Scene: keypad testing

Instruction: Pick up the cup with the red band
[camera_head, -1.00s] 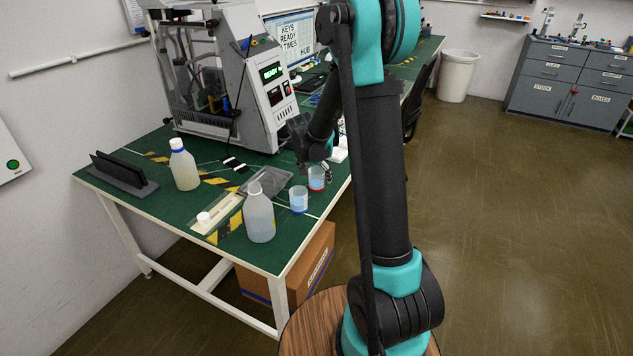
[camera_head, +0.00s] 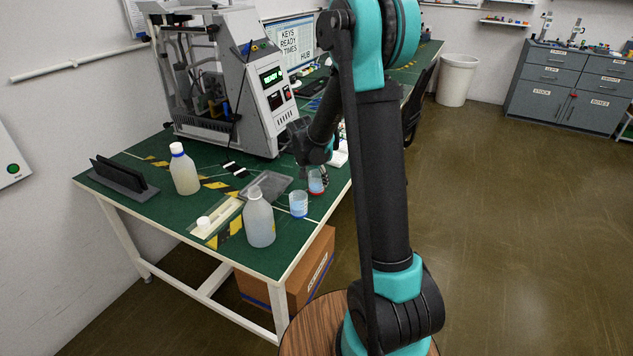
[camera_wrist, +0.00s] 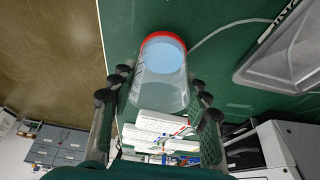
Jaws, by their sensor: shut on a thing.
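The cup with the red band (camera_head: 316,187) stands near the right edge of the green table in the head view. In the wrist view the clear cup (camera_wrist: 160,75) lies between my fingers, its red band around the end farther from my gripper. My gripper (camera_wrist: 160,90) is shut on the cup, one finger at each side. In the head view my gripper (camera_head: 318,172) reaches down to the cup from above and partly hides it. A second cup with a blue band (camera_head: 298,204) stands just in front of it.
A grey tray (camera_head: 268,187) lies left of the cups. The grey machine (camera_head: 240,80) stands behind. White boxes (camera_wrist: 160,128) show in the wrist view.

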